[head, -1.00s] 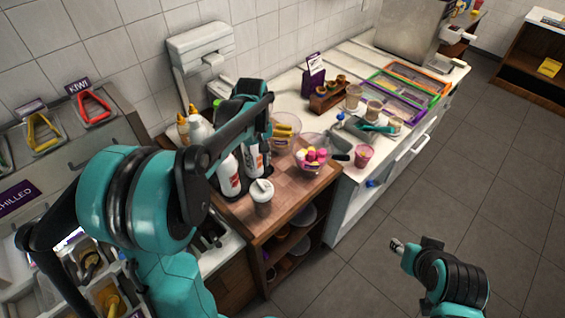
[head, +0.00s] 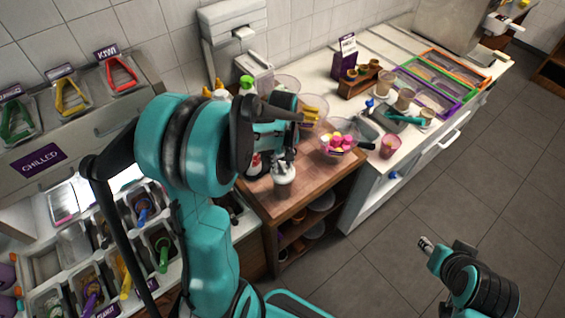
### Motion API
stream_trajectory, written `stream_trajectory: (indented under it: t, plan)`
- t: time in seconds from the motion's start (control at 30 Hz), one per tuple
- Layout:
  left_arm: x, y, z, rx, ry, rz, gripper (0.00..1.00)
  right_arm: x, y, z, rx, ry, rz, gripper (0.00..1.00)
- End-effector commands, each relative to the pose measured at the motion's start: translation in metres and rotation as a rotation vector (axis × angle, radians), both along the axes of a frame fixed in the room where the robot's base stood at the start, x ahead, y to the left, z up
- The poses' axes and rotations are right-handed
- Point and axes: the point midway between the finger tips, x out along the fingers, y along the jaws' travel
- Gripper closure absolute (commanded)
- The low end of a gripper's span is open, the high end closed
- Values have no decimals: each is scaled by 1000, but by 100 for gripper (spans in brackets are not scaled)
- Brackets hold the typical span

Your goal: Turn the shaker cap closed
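The shaker (head: 282,188) is a grey cup standing upright near the front edge of the wooden counter. Its whitish cap (head: 284,172) is on top, partly covered from above by my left gripper. My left gripper (head: 287,160) points down, with its dark fingers right at the cap. The fingers are small and partly hidden by the arm, so I cannot tell whether they grip the cap. My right gripper (head: 426,244) is away from the counter, over the floor at the lower right, with its opening too small to judge.
Bottles (head: 254,165) stand close behind my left gripper. A bowl of pink and yellow pieces (head: 337,145) and a pink cup (head: 390,146) are to the right. Topping bins (head: 140,208) lie at the left. Bare counter (head: 310,175) shows right of the shaker.

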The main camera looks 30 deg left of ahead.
Motion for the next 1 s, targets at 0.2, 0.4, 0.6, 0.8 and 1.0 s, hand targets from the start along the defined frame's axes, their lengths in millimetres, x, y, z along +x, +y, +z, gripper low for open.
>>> stream_trajectory:
  t: [0.2, 0.4, 0.6, 0.8, 1.0]
  plan:
    - [0, 0, 0, 0, 0, 0, 95, 0, 0, 0, 0, 0, 0, 59]
    - [0, 0, 1, 0, 0, 0, 100, 0, 0, 0, 0, 0, 0, 59]
    - [0, 0, 0, 0, 0, -18, 100, 0, 0, -1, 0, 0, 0, 59]
    - [0, 0, 1, 0, 0, -36, 100, 0, 0, -1, 0, 0, 0, 59]
    - [0, 0, 0, 0, 0, -60, 100, 0, 0, -2, 0, 0, 0, 59]
